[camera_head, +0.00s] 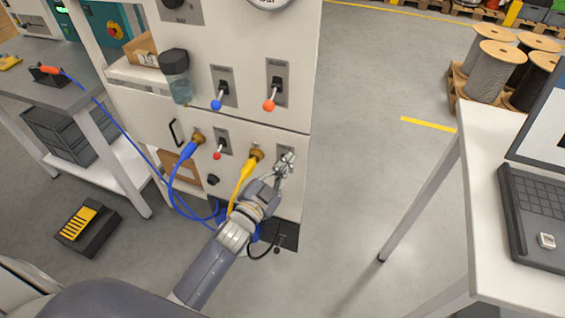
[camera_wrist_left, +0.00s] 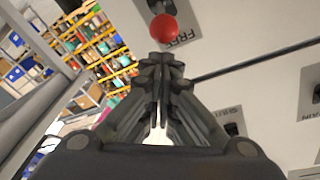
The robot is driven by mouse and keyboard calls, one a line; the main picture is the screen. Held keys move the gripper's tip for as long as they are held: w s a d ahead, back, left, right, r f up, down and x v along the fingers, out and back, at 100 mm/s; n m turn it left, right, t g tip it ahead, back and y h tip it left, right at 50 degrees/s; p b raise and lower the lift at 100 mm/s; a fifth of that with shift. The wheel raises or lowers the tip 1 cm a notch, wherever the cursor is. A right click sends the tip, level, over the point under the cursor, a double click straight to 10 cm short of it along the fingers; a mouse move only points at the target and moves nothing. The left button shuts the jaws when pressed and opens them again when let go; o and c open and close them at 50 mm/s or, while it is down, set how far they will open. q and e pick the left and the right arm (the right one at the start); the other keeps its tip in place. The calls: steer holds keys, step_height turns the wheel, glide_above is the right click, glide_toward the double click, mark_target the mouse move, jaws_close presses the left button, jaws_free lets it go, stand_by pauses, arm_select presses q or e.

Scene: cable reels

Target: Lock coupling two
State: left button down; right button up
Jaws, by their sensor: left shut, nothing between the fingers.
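The white panel (camera_head: 240,125) has two brass couplings low on its front. A yellow cable plug (camera_head: 246,170) is in the right coupling (camera_head: 257,154), and a blue plug (camera_head: 188,151) is in the left one (camera_head: 198,137). A red-tipped lever (camera_head: 217,155) is beside the left coupling. My left gripper (camera_head: 289,157) is shut and empty in front of the lever plate right of the yellow coupling, hiding most of it. In the left wrist view, a red ball knob (camera_wrist_left: 163,30) is just beyond the closed fingertips (camera_wrist_left: 162,62); I cannot tell whether they touch. The plate behind it reads "FREE".
Above are a blue-tipped lever (camera_head: 217,103) and an orange-tipped lever (camera_head: 269,104). The yellow cable runs down close to my left wrist. A white table with a laptop (camera_head: 540,210) stands at right. The floor between panel and table is clear.

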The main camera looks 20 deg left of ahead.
arm_select(q)
steer(key=shift+s+a+f, duration=0.1)
steer(key=shift+a+f, duration=0.15)
steer(key=shift+f, duration=0.1)
